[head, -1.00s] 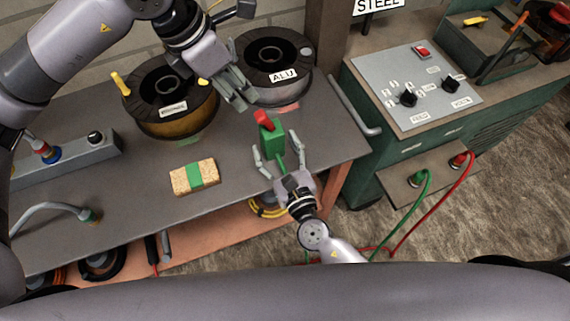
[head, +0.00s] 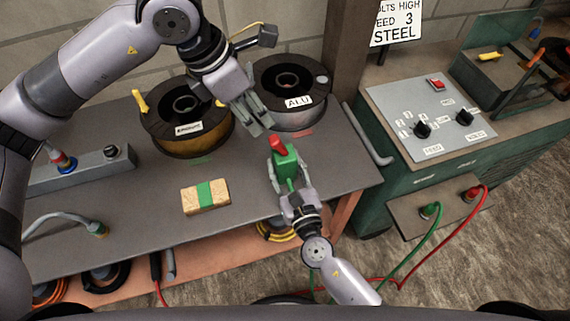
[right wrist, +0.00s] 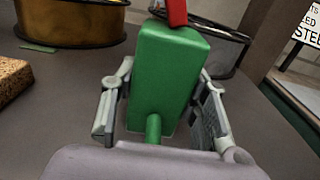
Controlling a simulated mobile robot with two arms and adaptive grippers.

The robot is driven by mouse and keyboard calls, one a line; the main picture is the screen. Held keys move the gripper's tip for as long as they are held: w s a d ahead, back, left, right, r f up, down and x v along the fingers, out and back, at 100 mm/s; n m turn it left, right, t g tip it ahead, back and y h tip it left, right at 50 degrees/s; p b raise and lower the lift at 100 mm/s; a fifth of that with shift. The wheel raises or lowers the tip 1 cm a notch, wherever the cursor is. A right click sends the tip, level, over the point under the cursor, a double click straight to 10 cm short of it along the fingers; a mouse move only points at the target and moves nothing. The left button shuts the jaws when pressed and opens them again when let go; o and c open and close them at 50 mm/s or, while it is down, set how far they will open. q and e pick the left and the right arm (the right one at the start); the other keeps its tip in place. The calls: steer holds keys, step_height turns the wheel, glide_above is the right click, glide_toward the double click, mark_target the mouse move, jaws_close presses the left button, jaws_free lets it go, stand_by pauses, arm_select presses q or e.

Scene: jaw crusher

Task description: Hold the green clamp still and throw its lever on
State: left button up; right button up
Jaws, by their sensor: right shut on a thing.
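The green clamp (head: 286,166) stands upright near the front right part of the bench, and it fills the middle of the right wrist view (right wrist: 165,80). Its red lever (head: 277,145) sits on top and leans up to the left in the head view; the right wrist view shows only its lower part (right wrist: 177,12). My right gripper (head: 288,176) is shut on the clamp, one finger on each side. My left gripper (head: 262,122) points down just behind and above the lever, apart from it as far as I can see. I cannot tell how far its fingers are parted.
A dark spool with brown winding (head: 188,125) and the ALU spool (head: 291,92) stand at the back of the bench. A tan block with a green band (head: 205,196) lies left of the clamp. A green machine (head: 430,105) stands right of the bench.

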jaws_close()
arm_select(q)
steer(key=shift+s+d+f, duration=0.1)
steer(key=shift+f, duration=0.05)
steer(key=shift+c, duration=1.2)
steer(key=shift+s+d+f+g+h, duration=0.1)
steer(key=shift+s+f+g+h, duration=0.1)
steer(key=shift+f+g+h, duration=0.15)
steer(key=shift+c, duration=0.8)
steer(key=f+m+h, duration=0.1)
steer(key=s+f+g+h, duration=0.1)
steer(key=h, duration=0.1)
steer(key=shift+s+f+m, duration=0.1)
steer(key=shift+s+m, duration=0.2)
steer(key=shift+m, duration=0.1)
steer(key=c, duration=0.4)
steer(key=a+f+h, duration=0.2)
steer(key=h, duration=0.1)
steer(key=shift+s+m+g, duration=0.25)
steer(key=shift+s+m, duration=0.05)
steer(key=shift+s, duration=0.05)
steer(key=a+f+t+h, duration=0.3)
steer(key=a+f+t, duration=0.1)
steer(key=a, duration=0.8)
steer(key=shift+s+f+t, duration=0.3)
steer(key=shift+f, duration=0.25)
